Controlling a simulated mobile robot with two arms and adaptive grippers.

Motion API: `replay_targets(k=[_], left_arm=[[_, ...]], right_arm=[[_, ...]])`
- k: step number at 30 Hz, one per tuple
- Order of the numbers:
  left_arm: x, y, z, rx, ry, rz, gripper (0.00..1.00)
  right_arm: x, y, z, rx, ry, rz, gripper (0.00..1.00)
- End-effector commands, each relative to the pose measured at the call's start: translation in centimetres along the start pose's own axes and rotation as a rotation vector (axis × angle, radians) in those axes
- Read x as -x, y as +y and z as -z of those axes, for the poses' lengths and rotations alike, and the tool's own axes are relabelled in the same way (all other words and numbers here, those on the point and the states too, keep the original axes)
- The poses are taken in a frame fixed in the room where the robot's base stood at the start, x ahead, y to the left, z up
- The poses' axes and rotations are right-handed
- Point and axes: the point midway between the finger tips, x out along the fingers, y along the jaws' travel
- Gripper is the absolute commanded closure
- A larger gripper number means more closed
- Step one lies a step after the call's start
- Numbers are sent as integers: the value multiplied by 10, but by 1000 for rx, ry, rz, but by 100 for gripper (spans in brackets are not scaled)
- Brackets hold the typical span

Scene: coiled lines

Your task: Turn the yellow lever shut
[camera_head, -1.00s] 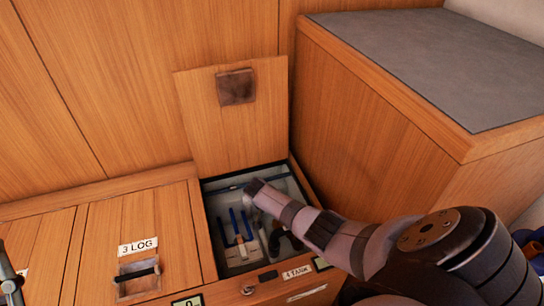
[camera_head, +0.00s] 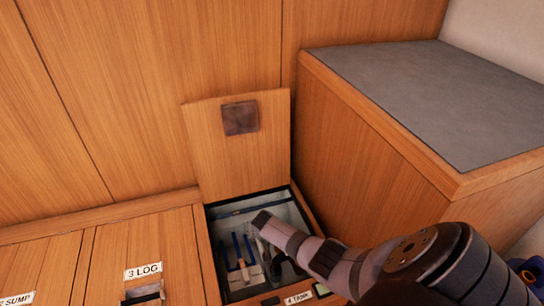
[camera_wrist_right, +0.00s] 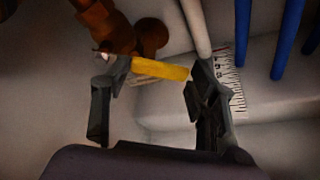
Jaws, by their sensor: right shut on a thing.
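The yellow lever (camera_wrist_right: 160,69) shows in the right wrist view as a short bar lying nearly level, beside a rusty brown valve body (camera_wrist_right: 118,35). My right gripper (camera_wrist_right: 157,78) has a finger at each end of the visible bar and is shut on it. In the head view my right arm reaches down into the open locker (camera_head: 238,292). Its wrist (camera_head: 272,225) hides the lever and the fingers there. My left gripper is not in view.
Blue upright rods (camera_wrist_right: 287,40), a pale pipe (camera_wrist_right: 195,28) and a marked scale (camera_wrist_right: 236,88) stand close to the right finger. The raised wooden lid (camera_head: 235,150) leans behind the opening. A grey-topped cabinet (camera_head: 420,95) stands right of it. A closed 3 LOG hatch (camera_head: 165,250) lies left.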

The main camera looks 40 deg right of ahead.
Motion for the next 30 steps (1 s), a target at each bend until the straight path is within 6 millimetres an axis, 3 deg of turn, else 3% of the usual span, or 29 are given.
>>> replay_targets(k=[8,9,18,30], left_arm=[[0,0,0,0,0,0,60],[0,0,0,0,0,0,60],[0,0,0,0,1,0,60],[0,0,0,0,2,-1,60]], right_arm=[[-2,2,-4,0,-6,-5,97],[-2,2,-4,0,-6,-5,45],[-1,1,-2,-1,-3,-3,26],[3,0,-1,-1,-1,0,26]])
